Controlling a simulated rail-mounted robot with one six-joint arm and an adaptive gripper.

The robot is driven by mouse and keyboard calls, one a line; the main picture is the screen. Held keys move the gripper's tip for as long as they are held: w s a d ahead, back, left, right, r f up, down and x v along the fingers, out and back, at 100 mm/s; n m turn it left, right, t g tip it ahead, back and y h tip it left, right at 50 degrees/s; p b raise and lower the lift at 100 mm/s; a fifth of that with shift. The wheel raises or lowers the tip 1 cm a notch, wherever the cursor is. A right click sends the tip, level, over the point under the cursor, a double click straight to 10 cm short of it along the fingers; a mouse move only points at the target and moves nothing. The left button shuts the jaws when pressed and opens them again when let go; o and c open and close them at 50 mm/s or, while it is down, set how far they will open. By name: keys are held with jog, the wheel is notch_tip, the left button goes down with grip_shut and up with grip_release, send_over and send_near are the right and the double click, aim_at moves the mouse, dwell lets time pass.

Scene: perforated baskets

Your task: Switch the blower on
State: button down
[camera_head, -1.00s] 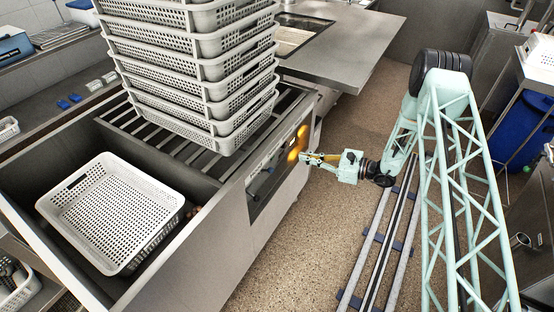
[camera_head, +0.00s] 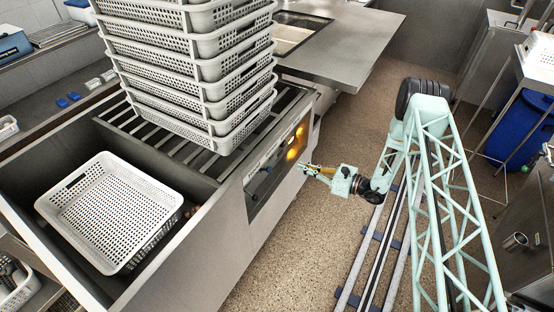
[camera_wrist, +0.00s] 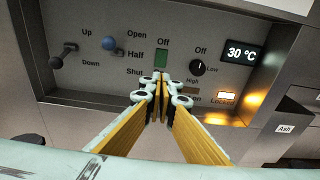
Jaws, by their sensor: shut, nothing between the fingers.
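The control panel (camera_head: 275,165) is on the front of the steel counter. In the wrist view, the panel (camera_wrist: 120,70) shows a green rocker switch (camera_wrist: 161,57) with "Off" above it. To its right is a round black dial (camera_wrist: 198,67) marked Off, Low and High, its white mark near the top. To the left are a blue-knobbed lever (camera_wrist: 109,44) marked Open, Half, Shut and a lever (camera_wrist: 64,53) marked Up, Down. I cannot tell which control is the blower's. My gripper (camera_wrist: 160,76) is shut and empty, its tips overlapping the switch's lower end; contact is unclear. It also shows in the head view (camera_head: 304,168).
A display (camera_wrist: 242,53) reads 30 °C above a lit "Locked" label (camera_wrist: 225,97). Stacked white baskets (camera_head: 190,70) stand on the counter's slats. Another basket (camera_head: 105,210) sits in the open bay at left.

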jog(key=b+x, duration=0.1)
jog(key=x, duration=1.3)
jog(key=shift+b, duration=0.35)
